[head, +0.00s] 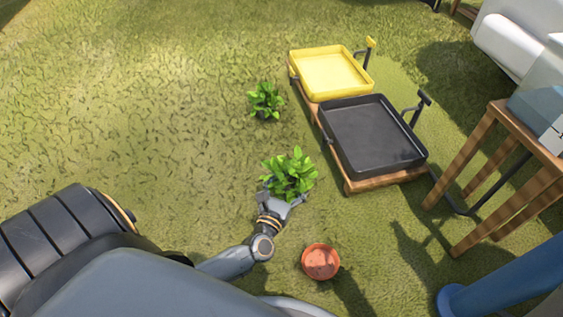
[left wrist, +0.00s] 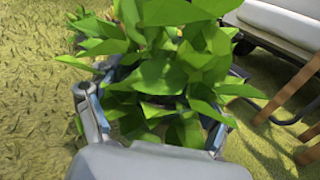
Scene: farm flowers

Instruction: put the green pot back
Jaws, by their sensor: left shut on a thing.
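A leafy green plant (head: 289,174) sits at my left gripper (head: 284,198) in the head view. The gripper is shut on the potted plant, with its fingers on both sides under the leaves. The plant (left wrist: 165,60) fills the middle of the left wrist view, between the two fingers (left wrist: 150,115). Its pot is hidden by leaves and fingers, so I cannot tell the pot's colour. A second leafy plant (head: 265,101) stands on the grass farther back. An empty-looking terracotta pot (head: 320,262) stands on the grass at the front. My right gripper is not in view.
A yellow tray (head: 330,75) and a black tray (head: 372,135) rest on a wooden base to the right, both empty. A wooden table (head: 520,135) stands at the right edge, near a blue post (head: 500,290). Open grass lies to the left.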

